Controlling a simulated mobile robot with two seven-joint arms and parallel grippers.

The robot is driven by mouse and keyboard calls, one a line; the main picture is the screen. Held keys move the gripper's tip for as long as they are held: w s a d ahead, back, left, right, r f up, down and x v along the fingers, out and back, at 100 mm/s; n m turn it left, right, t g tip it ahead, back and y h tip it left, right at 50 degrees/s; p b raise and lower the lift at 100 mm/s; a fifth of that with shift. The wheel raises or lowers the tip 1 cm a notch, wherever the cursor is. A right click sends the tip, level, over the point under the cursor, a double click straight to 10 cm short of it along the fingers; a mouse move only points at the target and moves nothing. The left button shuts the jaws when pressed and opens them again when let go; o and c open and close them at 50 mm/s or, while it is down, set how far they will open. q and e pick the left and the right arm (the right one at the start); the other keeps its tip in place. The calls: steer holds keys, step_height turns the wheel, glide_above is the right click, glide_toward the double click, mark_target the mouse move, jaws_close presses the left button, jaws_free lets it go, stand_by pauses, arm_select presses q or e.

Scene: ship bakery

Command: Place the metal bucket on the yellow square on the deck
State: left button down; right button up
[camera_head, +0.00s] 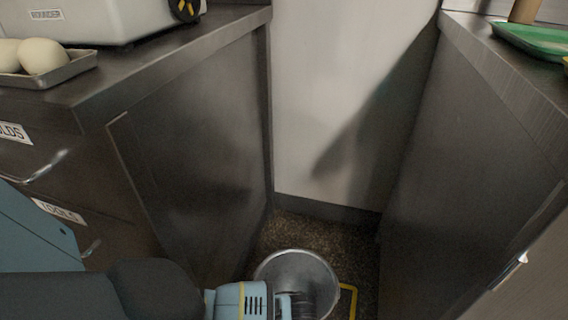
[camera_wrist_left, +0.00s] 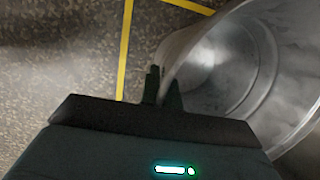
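The metal bucket (camera_head: 312,266) is grey and round with its open mouth facing up, low between the two counters. In the left wrist view the bucket (camera_wrist_left: 265,65) fills the right side. My left gripper (camera_wrist_left: 163,90) has its two fingers close together on either side of the bucket's rim. In the head view the left gripper (camera_head: 284,305) is at the bucket's near side, its fingertips partly hidden. The yellow square (camera_head: 349,296) shows as an outline right of the bucket, and its lines show in the wrist view (camera_wrist_left: 124,50). The bucket hides part of it. I cannot tell whether the bucket touches the deck. My right gripper is out of view.
A metal counter with drawers (camera_head: 190,150) stands on the left and another counter (camera_head: 480,150) on the right. A white wall (camera_head: 340,100) closes the back. The speckled deck (camera_head: 315,233) between them is a narrow gap. A tray (camera_head: 50,78) with white eggs sits on the left counter.

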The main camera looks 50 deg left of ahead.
arm_select(q)
step_height(320, 180, down, 2)
steer(key=shift+f+b, duration=0.1)
steer(key=shift+b, duration=0.55)
steer(key=shift+w, duration=0.1)
steer(key=shift+f, duration=0.1)
steer(key=c, duration=1.6)
jaws_free()
steer(key=shift+c, duration=0.2)
